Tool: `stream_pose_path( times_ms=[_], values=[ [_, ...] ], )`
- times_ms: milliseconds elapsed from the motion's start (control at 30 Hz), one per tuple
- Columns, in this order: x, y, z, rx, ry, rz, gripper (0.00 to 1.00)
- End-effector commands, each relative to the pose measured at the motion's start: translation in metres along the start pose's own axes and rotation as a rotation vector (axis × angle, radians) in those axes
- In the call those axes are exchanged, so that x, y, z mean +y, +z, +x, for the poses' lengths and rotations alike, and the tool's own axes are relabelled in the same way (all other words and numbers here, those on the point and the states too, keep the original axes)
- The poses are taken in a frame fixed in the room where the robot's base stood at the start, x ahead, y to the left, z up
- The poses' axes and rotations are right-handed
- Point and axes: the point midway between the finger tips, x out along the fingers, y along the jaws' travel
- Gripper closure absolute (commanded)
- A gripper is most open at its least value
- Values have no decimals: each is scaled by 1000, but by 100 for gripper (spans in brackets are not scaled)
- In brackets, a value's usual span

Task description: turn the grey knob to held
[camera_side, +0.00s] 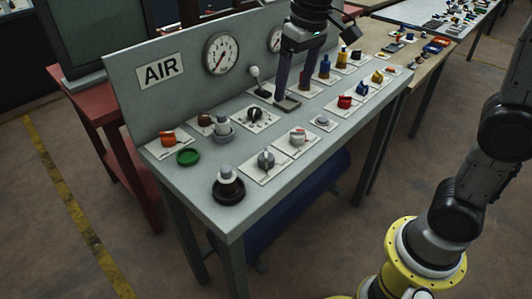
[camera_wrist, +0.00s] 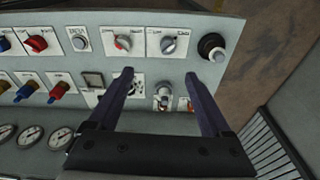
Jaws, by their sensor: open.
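A grey knob (camera_side: 265,160) sits on a white plate near the front edge of the grey panel in the side view. It also shows in the wrist view (camera_wrist: 169,45), beyond my fingertips and between their lines. Its markings are too small to read. My gripper (camera_side: 292,93) is open and empty, pointing down above the back part of the panel, behind and to the right of the knob, apart from it.
A pale knob with red on it (camera_side: 297,137) is right beside the grey knob. A black round-based control (camera_side: 228,185) stands at the front left corner. A black knob (camera_side: 254,114), a lever (camera_side: 255,75) and gauges (camera_side: 222,53) are behind. Coloured knobs fill the right side.

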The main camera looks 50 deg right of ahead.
Motion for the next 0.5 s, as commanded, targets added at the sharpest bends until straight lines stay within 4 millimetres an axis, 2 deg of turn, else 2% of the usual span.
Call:
stream_pose_path(
  times_ms=[33, 100, 200, 300, 500],
  values=[
    [-6, -13, 14, -34, 4, -8, 17],
    [-13, -26, 30, -69, 8, -18, 17],
    [-21, -38, 52, -109, 13, -33, 17],
    [-25, -39, 68, -145, 19, -42, 17],
    [-28, -36, 86, -167, 22, -50, 17]
  ],
)
